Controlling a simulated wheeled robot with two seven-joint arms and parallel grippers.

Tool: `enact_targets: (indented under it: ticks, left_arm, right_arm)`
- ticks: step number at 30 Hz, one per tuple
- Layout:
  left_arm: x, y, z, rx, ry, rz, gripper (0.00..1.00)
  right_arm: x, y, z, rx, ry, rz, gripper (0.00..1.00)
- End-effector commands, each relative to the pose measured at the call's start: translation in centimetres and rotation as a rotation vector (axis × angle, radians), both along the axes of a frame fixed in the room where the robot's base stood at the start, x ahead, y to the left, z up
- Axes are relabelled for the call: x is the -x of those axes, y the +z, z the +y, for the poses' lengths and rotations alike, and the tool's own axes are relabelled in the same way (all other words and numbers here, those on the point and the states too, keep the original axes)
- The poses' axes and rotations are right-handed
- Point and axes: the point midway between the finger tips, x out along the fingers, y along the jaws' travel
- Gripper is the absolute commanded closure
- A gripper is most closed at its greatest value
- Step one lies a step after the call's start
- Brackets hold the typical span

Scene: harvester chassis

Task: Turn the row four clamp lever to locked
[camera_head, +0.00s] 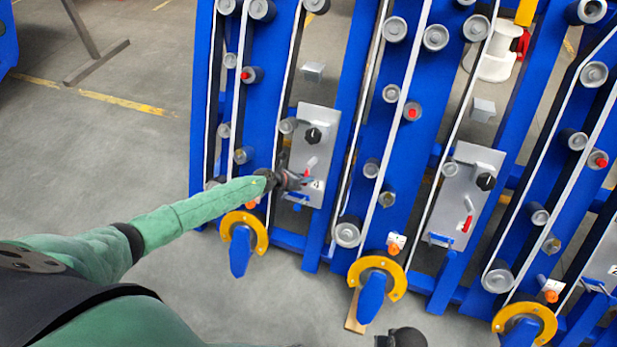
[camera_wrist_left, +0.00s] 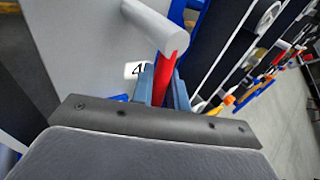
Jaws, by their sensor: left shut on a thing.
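The row four clamp lever is red with a pale grey cylindrical end. In the left wrist view its red part (camera_wrist_left: 166,78) stands between the two blue-grey fingers of my left gripper (camera_wrist_left: 165,88), which is shut on it. A white label with a 4 (camera_wrist_left: 134,70) is beside the fingers. In the head view my left gripper (camera_head: 301,183) is at the lower part of a grey plate (camera_head: 318,120) with a black knob. The gripper covers much of the lever there. My right gripper's fingers do not show.
Blue frames with rollers and white belts stand close around the plate. A second grey plate (camera_head: 463,180) with a red lever (camera_head: 467,223) is to the right. Yellow rings (camera_head: 245,217) are below. Open grey floor (camera_head: 110,150) lies at the left.

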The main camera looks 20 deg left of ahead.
Motion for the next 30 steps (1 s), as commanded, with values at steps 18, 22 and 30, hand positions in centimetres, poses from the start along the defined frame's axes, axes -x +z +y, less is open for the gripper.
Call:
enact_targets:
  ticks: [18, 22, 30]
  left_arm:
    - [-0.01, -0.02, 0.17, -0.005, -0.001, -0.001, 0.64]
    - [0.01, -0.01, 0.14, -0.005, -0.001, -0.001, 0.64]
    - [0.76, 0.53, 0.92, -0.007, -0.003, -0.002, 0.64]
  right_arm:
    - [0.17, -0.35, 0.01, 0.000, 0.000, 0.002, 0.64]
    - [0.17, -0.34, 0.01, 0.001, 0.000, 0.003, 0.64]
    - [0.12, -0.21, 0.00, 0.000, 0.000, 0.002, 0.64]
